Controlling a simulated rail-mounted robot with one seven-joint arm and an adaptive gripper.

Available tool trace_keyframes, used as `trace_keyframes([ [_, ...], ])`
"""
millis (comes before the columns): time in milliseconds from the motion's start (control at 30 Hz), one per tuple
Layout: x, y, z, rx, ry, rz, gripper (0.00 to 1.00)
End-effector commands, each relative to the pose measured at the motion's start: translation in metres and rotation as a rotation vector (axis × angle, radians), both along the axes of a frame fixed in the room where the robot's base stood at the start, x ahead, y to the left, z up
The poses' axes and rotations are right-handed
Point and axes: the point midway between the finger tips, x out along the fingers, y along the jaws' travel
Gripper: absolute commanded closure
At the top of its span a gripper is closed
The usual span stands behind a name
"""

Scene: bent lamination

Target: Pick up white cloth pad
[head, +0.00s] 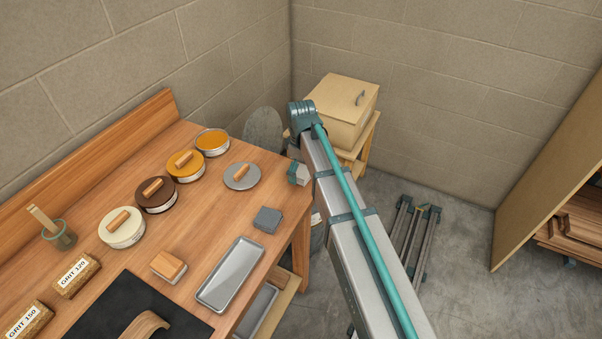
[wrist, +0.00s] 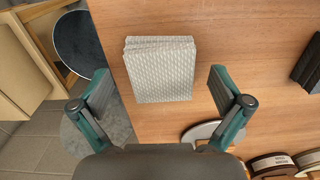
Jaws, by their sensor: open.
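A stack of white, quilted cloth pads (wrist: 160,72) lies on the wooden bench near its edge in the wrist view. Its layers are slightly askew at the far left corner. My gripper (wrist: 161,91) is open and empty, one finger to the left of the stack and one to the right, with a gap on both sides. I cannot tell its height above the bench. In the head view, my gripper (head: 298,173) shows small and partly hidden at the bench's far right corner. I cannot clearly make out the pads there.
A round grey lid (head: 242,176) with a wooden handle lies close by on the bench (head: 205,212). A grey block (head: 268,220) and a metal tray (head: 230,274) are nearer. Several round tins line the back. A wooden box (head: 343,105) stands beyond the bench.

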Motion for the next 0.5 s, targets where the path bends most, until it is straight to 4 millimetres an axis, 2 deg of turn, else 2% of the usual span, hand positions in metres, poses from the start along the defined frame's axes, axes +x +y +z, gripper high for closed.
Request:
trace_keyframes([
  [33, 0.0000, 0.0000, 0.0000, 0.000, 0.000, 0.000, 0.00],
  [367, 0.0000, 0.0000, 0.0003, 0.000, 0.000, 0.000, 0.55],
  [500, 0.0000, 0.0001, 0.0004, 0.000, 0.000, 0.000, 0.57],
])
